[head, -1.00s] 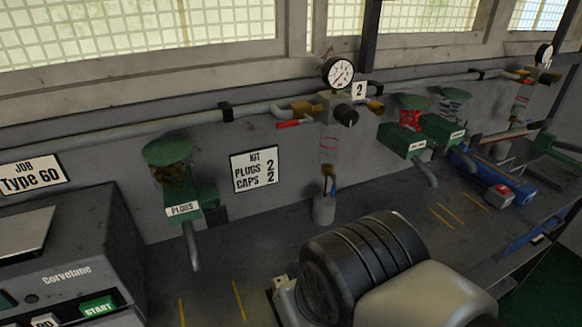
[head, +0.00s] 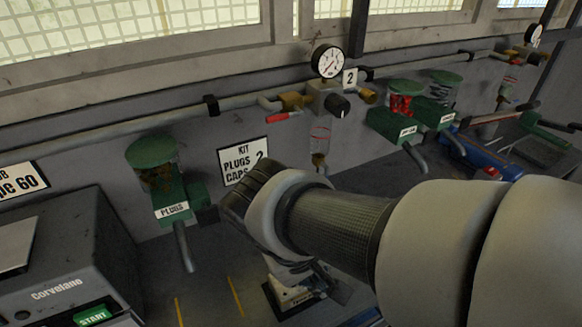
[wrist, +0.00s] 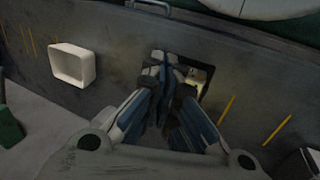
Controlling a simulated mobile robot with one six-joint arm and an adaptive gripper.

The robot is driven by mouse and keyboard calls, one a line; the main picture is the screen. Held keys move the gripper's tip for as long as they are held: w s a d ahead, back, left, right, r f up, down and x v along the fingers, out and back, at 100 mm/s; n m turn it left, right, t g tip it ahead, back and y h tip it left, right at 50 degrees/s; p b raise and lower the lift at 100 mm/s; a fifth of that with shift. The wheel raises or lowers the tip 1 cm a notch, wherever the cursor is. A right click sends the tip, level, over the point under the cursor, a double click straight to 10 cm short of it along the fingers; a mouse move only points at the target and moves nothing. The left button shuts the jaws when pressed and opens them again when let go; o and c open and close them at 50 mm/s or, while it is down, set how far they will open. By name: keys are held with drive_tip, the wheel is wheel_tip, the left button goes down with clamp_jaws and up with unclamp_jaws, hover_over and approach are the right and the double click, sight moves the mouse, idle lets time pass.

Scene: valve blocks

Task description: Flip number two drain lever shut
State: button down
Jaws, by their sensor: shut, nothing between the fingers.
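The number two station shows in the head view, with a plate marked 2 (head: 349,78), a gauge (head: 328,61) and a clear bowl (head: 320,134) below the regulator. A brass drain fitting (head: 319,160) is under the bowl. My arm is in front of the area below it, so the drain lever's position cannot be told. My gripper (wrist: 165,72) is shut and empty in the wrist view, above the dark bench. No lever is visible at its fingertips. In the head view my arm hides the fingertips.
A pale open container (wrist: 73,65) is left of my gripper in the wrist view. A small fixture (wrist: 195,78) lies behind the fingers. A red-handled valve (head: 283,117) and a green plugs dispenser (head: 168,190) are left of the station; green dispensers (head: 398,125) stand right.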

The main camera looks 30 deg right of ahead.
drive_tip(key=w+d+r+n+g+h+p, duration=0.1)
drive_tip(key=w+d+h+p, duration=0.3)
drive_tip(key=w+d+h, duration=0.45)
drive_tip(key=w+a+f+n+t+h+p, duration=0.1)
drive_tip(key=w+a+f+n+t, duration=0.2)
drive_tip(key=w+t, duration=0.2)
drive_tip(key=w+a+f+n+t+h+p, duration=0.2)
drive_tip(key=w+a+f+n+t, duration=0.1)
drive_tip(key=w+t, duration=0.2)
drive_tip(key=shift+w+f, duration=0.35)
drive_tip(key=shift+w, duration=0.9)
drive_tip(key=shift+d, duration=0.15)
drive_tip(key=s+d+x, duration=0.1)
drive_tip(key=s+x, duration=0.1)
drive_tip(key=x, duration=1)
drive_tip(key=shift+d+b, duration=0.35)
drive_tip(key=shift+d, duration=0.1)
